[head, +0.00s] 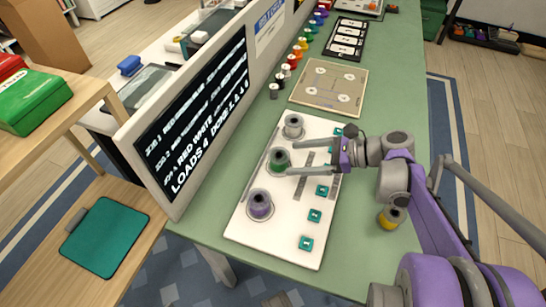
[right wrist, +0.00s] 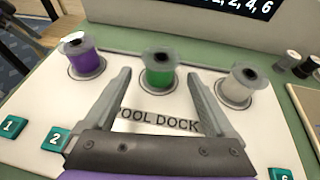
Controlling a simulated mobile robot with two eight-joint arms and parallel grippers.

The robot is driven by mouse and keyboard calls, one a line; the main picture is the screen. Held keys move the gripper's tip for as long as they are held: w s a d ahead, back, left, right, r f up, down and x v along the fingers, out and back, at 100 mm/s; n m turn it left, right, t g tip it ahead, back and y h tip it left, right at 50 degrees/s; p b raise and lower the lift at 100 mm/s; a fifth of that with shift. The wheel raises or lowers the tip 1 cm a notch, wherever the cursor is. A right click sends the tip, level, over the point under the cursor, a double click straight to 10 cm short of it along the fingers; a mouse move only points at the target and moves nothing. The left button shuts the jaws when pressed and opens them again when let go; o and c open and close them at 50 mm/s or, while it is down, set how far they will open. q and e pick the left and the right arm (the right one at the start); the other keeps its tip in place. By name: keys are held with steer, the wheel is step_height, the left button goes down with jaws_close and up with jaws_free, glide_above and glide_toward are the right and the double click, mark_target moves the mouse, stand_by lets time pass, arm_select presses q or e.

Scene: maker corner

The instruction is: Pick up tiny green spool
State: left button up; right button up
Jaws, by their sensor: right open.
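A green spool (head: 278,158) with grey flanges stands upright on a white spool dock board (head: 237,228), between a purple spool (head: 260,204) and a light grey-white spool (head: 293,126). My right gripper (head: 293,157) is open, its fingers pointing at the green spool from the right. In the right wrist view, the green spool (right wrist: 158,76) stands between and beyond the two fingertips, with nothing held. I cannot tell whether the fingertips overlap its sides. My left gripper is not in view.
Numbered teal tags (head: 314,215) line the board's right side. A row of small coloured spools (head: 292,62) runs along the screen panel (head: 188,130), close on the left. A tan board (head: 329,88) lies behind. A yellow spool-like item (head: 389,217) sits near the bench's right edge.

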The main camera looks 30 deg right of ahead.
mark_target(287, 159)
steer(key=x, duration=0.3)
steer(key=shift+a+b, duration=0.15)
steer(key=shift+b, duration=0.2)
steer(key=b+x, duration=0.1)
steer(key=x, duration=0.3)
steer(key=shift+w+f+b, duration=0.1)
steer(key=shift+f+b, duration=0.1)
steer(key=shift+b, duration=0.15)
steer(key=shift+w+a+f, duration=0.15)
steer(key=shift+w+a, duration=0.25)
steer(key=shift+a, duration=0.05)
jaws_close()
